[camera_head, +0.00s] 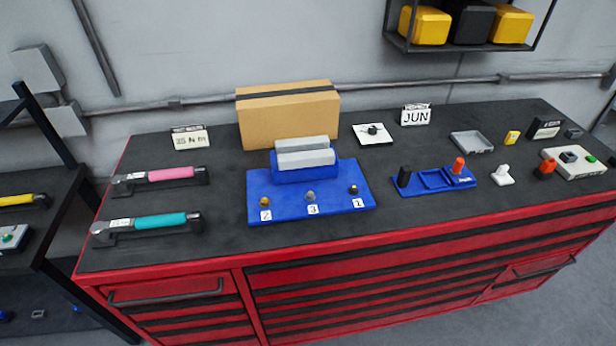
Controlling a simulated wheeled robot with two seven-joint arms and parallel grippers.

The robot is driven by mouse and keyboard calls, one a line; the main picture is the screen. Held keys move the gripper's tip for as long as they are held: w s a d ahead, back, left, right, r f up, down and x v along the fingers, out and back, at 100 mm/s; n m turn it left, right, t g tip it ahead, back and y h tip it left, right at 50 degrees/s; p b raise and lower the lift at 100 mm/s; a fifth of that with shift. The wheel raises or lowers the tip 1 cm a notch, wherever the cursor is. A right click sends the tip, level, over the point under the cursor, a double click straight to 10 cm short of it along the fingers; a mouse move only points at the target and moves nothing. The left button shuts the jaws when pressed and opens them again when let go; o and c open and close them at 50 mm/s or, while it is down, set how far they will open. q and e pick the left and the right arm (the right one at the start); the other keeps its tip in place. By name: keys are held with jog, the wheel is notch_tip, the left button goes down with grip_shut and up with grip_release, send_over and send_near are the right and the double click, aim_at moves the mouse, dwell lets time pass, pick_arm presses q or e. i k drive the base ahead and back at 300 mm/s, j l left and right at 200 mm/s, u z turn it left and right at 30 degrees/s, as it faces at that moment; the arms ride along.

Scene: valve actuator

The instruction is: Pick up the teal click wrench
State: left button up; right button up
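The teal click wrench (160,221) lies on a dark holder at the front left of the black workbench top (225,240). Its teal grip points right and its grey head end points left. A similar wrench with a pink grip (171,174) lies on its own holder just behind it. Neither of my grippers is in the head view, and nothing touches the teal wrench.
A blue fixture (290,205) with numbered knobs stands right of the wrenches. A cardboard box (288,117) stands behind it. A blue tray (435,182) and several small parts lie farther right. A dark side shelf (52,230) stands left of the red cabinet.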

aim_at(103, 232)
jog(key=u, duration=1.3)
